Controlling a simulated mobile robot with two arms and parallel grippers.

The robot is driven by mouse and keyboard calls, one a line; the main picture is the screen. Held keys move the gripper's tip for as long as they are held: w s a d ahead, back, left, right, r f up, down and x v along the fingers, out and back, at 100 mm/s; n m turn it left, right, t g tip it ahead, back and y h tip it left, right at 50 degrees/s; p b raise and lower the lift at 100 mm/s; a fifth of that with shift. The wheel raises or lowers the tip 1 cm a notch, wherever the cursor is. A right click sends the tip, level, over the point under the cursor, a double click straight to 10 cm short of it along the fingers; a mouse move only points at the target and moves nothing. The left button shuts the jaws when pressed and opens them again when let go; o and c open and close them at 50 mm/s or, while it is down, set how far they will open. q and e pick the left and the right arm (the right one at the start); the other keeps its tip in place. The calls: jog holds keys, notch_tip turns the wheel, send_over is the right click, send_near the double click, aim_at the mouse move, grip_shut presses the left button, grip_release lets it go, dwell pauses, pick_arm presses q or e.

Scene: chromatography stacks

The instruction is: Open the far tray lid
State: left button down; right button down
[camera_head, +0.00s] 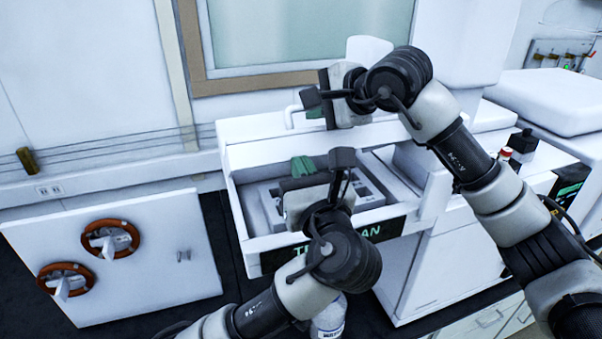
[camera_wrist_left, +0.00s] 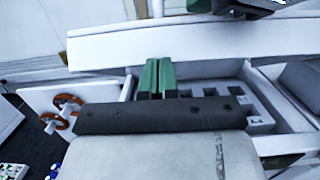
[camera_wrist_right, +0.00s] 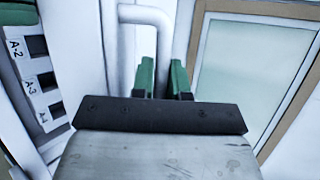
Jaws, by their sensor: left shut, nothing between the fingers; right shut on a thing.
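The white bar handle (camera_wrist_right: 145,16) rises between the green fingers of my right gripper (camera_wrist_right: 163,80), which is shut on it. In the head view the handle (camera_head: 291,112) stands at the back of the white tray unit (camera_head: 238,190), with my right gripper (camera_head: 315,110) beside it. It is not clear which surface is the far lid. My left gripper (camera_head: 302,167) is shut and empty over the tray unit. In the left wrist view its green fingers (camera_wrist_left: 158,77) are together in front of a slotted insert (camera_wrist_left: 250,105). My arms hide part of the tray.
A white cabinet panel with orange-ringed knobs (camera_head: 110,240) is on the left. A framed window (camera_head: 310,30) is behind the tray unit. Small bottles (camera_head: 523,142) stand on the right. A dark lettered label (camera_head: 385,230) on the tray front is partly hidden.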

jog(key=c, duration=1.6)
grip_release()
jog(key=shift+s+f, duration=0.1)
jog(key=shift+f, duration=0.15)
jog(key=shift+o, duration=0.9)
